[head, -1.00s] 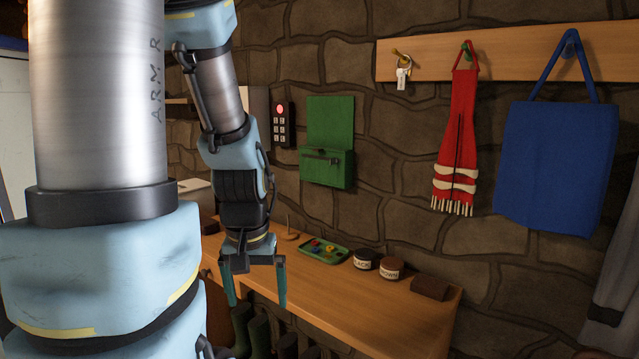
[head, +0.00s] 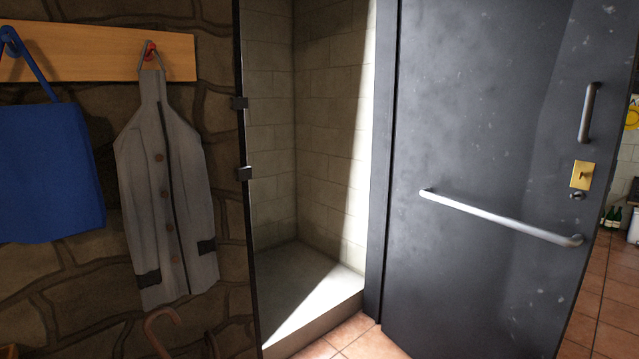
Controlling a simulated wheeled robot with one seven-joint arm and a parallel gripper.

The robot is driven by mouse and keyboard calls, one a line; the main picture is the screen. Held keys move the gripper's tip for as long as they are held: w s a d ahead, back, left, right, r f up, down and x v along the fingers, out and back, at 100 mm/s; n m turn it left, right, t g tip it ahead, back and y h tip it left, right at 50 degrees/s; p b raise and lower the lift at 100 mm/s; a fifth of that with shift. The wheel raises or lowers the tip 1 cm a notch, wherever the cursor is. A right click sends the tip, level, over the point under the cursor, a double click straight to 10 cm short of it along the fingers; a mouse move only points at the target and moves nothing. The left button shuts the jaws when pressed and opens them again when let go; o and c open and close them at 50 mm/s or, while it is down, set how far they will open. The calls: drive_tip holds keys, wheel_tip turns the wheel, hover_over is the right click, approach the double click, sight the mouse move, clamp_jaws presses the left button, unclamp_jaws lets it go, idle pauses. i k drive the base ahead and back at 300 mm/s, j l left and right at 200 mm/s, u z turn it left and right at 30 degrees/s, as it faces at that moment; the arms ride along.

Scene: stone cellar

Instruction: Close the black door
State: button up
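The black door (head: 480,130) stands open at the right in the head view, swung out into the room. It carries a long slanting silver bar (head: 500,218), a dark upright pull handle (head: 589,112) and a brass plate (head: 582,175) with a small knob below it near its right edge. Its frame post (head: 383,150) stands at its left side. My gripper is outside the head view, so its state is hidden.
Left of the door is a pale tiled recess (head: 310,130) with a raised floor (head: 305,295). A grey coat (head: 165,190) and a blue bag (head: 45,170) hang from a wooden rail (head: 100,52) on the stone wall. Tiled floor (head: 600,310) and bottles (head: 612,214) show beyond the door.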

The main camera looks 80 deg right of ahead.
sight(503, 105)
drive_tip(key=z, duration=3.6)
drive_tip(key=i+l+z, duration=0.25)
drive_tip(key=i+z, duration=0.7)
drive_tip(key=i, duration=0.15)
drive_tip(key=i+l+z, duration=0.15)
drive_tip(key=i+z, duration=0.2)
drive_tip(key=i, duration=0.7)
drive_tip(key=i+j+z, duration=0.1)
drive_tip(key=i+z, duration=0.2)
drive_tip(key=i, duration=0.7)
drive_tip(key=i+j+u, duration=0.15)
drive_tip(key=i+u, duration=0.25)
drive_tip(key=i, duration=0.25)
drive_tip(key=i+u, duration=0.4)
drive_tip(key=i, duration=0.25)
drive_tip(key=i+l+u, duration=0.4)
drive_tip(key=i, duration=0.25)
drive_tip(key=i+j+z, duration=0.1)
drive_tip(key=i, duration=0.5)
drive_tip(key=i+j+z, duration=0.1)
drive_tip(key=i, duration=0.45)
drive_tip(key=i+j+z, duration=0.1)
drive_tip(key=i, duration=0.45)
drive_tip(key=i+u, duration=0.2)
drive_tip(key=u, duration=0.15)
drive_tip(key=i+l+u, duration=0.1)
drive_tip(key=u, duration=0.2)
drive_tip(key=i+l+u, duration=0.15)
drive_tip(key=i+u, duration=0.2)
drive_tip(key=u, duration=2.2)
